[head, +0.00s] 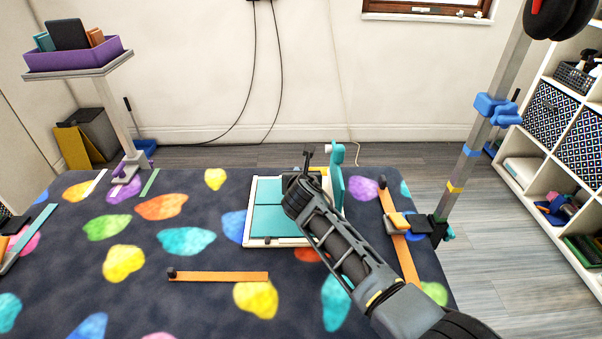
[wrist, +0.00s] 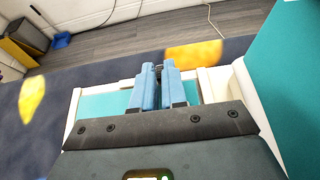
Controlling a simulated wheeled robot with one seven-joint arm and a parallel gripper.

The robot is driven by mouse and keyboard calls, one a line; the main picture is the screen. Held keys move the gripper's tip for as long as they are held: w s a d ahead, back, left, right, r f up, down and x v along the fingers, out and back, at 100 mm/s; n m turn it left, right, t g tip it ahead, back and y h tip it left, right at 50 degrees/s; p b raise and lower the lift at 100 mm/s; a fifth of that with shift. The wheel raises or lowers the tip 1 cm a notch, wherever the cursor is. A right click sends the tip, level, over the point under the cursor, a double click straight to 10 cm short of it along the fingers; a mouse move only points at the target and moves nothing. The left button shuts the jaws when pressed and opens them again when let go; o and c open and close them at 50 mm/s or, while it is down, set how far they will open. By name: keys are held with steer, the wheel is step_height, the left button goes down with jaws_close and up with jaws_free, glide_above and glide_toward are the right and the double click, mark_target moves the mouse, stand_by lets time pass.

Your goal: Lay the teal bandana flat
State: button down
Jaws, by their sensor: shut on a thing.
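Teal cloth, which I take to be the bandana (head: 265,220), lies over a white-edged board (head: 247,228) on the dark patterned mat. An upright teal panel (head: 337,180) stands at the board's right side; it also fills the right of the wrist view (wrist: 285,70). I cannot tell whether this panel is cloth or board. My gripper's blue fingers (wrist: 160,75) are close together over the board, with teal (wrist: 98,105) beside them. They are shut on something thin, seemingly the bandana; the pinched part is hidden. In the head view my arm covers the fingers and the board's right part.
An orange strip (head: 220,276) lies on the mat (head: 75,255) in front of the board. Another orange strip (head: 408,262) lies to the right, by a grey post (head: 470,160). A purple tray (head: 75,57) stands on a pedestal at back left. Shelves (head: 545,165) are at far right.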

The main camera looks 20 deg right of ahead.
steer(key=c, duration=1.1)
jaws_free()
steer(key=p+v, duration=0.1)
steer(key=v, duration=0.6)
steer(key=shift+s+a+r+p, duration=0.1)
steer(key=shift+s+r+p, duration=0.05)
steer(key=shift+s+p, duration=0.2)
